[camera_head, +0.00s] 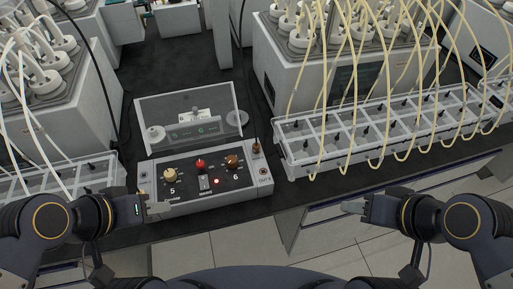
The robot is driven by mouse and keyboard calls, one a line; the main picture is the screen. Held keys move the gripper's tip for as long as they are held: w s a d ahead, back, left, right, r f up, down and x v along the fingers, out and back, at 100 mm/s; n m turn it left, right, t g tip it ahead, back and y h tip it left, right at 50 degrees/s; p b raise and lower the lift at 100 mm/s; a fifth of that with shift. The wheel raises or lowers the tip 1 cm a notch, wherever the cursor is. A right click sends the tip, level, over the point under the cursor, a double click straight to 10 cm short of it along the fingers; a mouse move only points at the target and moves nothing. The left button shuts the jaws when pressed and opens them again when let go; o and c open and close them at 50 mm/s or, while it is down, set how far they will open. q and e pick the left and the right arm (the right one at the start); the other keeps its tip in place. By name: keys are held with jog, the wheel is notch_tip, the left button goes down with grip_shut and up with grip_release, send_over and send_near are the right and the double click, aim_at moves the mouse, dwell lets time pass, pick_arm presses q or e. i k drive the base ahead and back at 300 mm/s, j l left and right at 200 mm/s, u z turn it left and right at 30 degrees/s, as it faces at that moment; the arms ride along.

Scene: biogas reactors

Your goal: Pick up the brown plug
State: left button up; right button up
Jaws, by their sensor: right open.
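A brown plug (256,147) stands upright at the right rear corner of the control box (207,184), with a dark cable running up from it. My right gripper (352,206) is open and empty, in front of the bench edge, to the right of and nearer than the plug.
A clear-lidded case (190,117) stands right behind the control box. A long clear rack (375,135) with yellowish tubes lies to the right, close to the plug. Reactor units (310,70) stand behind it. Another rack (70,178) is at left. Tiled floor shows in front.

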aim_at(255, 147)
jog(key=i+l+u, duration=0.1)
jog(key=l+u, duration=0.2)
jog(key=l, duration=0.35)
jog(key=u, duration=1.25)
